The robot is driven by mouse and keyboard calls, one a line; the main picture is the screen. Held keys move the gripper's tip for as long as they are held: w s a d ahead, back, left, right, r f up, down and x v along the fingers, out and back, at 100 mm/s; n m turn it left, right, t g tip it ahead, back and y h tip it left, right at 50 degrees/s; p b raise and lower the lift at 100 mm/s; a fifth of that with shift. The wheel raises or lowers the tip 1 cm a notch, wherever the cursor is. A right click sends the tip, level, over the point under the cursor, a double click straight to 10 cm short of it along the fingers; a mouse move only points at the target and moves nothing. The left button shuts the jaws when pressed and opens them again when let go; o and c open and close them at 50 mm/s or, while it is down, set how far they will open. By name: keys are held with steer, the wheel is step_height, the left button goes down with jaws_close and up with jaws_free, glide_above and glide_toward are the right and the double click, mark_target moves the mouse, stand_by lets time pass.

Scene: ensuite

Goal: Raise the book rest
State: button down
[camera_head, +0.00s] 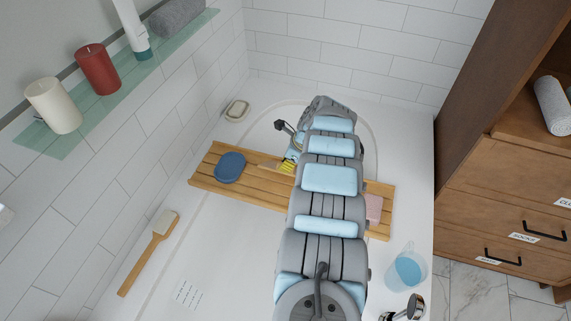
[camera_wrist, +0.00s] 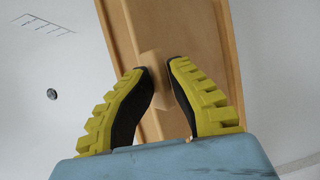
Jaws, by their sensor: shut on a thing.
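A slatted wooden bath tray (camera_head: 205,180) lies across the white tub. The book rest (camera_head: 270,164) shows as a small strip of wood beside my gripper, low over the tray; my arm hides the rest. In the wrist view the book rest (camera_wrist: 195,25) is a wooden panel with raised edges and a small wooden tab (camera_wrist: 153,64). My gripper (camera_wrist: 160,68) has its yellow-backed black fingers on either side of the tab, shut on it. My gripper also shows in the head view (camera_head: 288,164). I cannot tell the panel's exact tilt.
A blue dish (camera_head: 230,166) sits on the tray's left part, and a pink item (camera_head: 374,208) on its right. A blue cup (camera_head: 409,268) stands on the right rim near a chrome tap (camera_head: 405,308). A brush (camera_head: 148,252) lies on the left rim; a soap dish (camera_head: 237,110) is behind.

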stand_by(0.3)
steer(key=c, duration=1.1)
jaws_free()
steer(key=shift+w+d, duration=0.1)
steer(key=shift+w, duration=0.05)
steer(key=shift+r, duration=0.1)
steer(key=shift+d+r, duration=0.15)
steer(key=shift+r, duration=0.3)
steer(key=shift+v, duration=5.45)
